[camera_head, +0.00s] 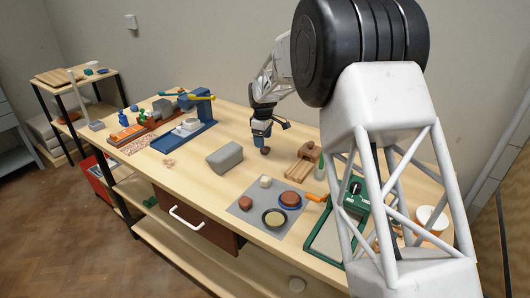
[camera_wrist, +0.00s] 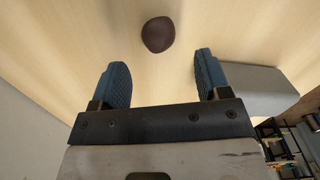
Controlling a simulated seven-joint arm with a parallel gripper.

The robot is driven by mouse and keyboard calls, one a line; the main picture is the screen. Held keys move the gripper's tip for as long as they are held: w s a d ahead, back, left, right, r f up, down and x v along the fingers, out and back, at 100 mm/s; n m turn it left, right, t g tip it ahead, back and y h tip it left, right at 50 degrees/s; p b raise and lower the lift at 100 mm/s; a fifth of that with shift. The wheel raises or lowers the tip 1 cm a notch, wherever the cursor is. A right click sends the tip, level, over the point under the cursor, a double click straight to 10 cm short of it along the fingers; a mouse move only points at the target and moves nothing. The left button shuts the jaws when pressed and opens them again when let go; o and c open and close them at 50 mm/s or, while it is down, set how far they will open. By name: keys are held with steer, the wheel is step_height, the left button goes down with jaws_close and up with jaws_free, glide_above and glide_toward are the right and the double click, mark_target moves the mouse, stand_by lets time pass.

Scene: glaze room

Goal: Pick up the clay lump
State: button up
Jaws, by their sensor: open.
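A small dark brown lump (camera_wrist: 158,34), which looks like the clay lump, lies on the bare wooden bench. In the head view the brown lump (camera_head: 265,150) shows just below my gripper (camera_head: 262,138). In the wrist view my gripper (camera_wrist: 158,80) has its two blue fingers spread apart with nothing between them. The lump lies beyond the fingertips, roughly centred between them and apart from both.
A grey block (camera_head: 225,157) lies on the bench near the lump, beside one finger in the wrist view (camera_wrist: 262,90). A wooden piece (camera_head: 299,165) stands to the right. A grey mat (camera_head: 246,218) with bowls lies in front. A blue device (camera_head: 186,139) stands left.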

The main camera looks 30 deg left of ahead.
steer(key=shift+d+f, duration=0.1)
steer(key=shift+f, duration=2.45)
steer(key=shift+c, duration=0.5)
steer(key=c, duration=0.9)
steer(key=shift+r, duration=0.2)
steer(key=shift+r, duration=4.8)
